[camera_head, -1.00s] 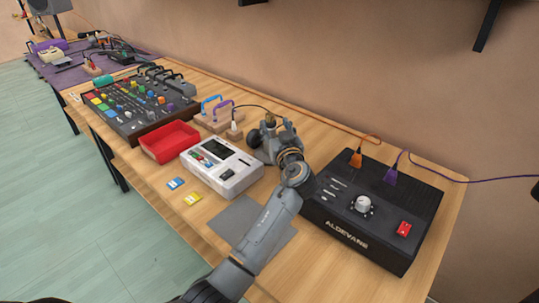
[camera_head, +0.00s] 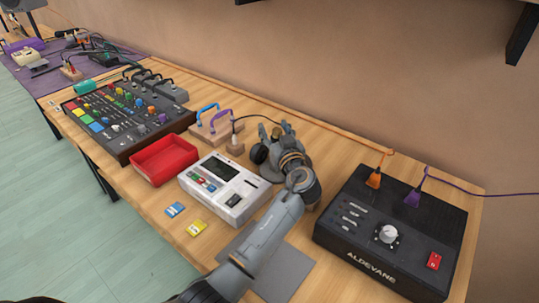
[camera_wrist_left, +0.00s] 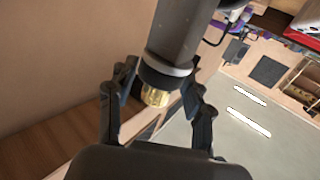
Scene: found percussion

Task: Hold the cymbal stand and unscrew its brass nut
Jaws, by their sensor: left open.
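The cymbal stand shows in the left wrist view as a dark grey post (camera_wrist_left: 178,35) with a lighter collar, coming in from the top. The ribbed brass nut (camera_wrist_left: 155,97) sits at its near end. My left gripper (camera_wrist_left: 160,78) is open, with one finger on each side of the post end and nut; gaps show on both sides. In the head view my left gripper (camera_head: 272,146) is over the bench behind the white device, and it and my wrist hide most of the stand. My right gripper is not in view.
A black ALDEVANE box (camera_head: 335,235) stands right of my arm. A white device (camera_head: 212,203), red tray (camera_head: 160,170) and mixer (camera_head: 120,150) stand to the left. A grey mat (camera_head: 285,275) lies under my forearm. An orange cable (camera_head: 330,135) runs along the back.

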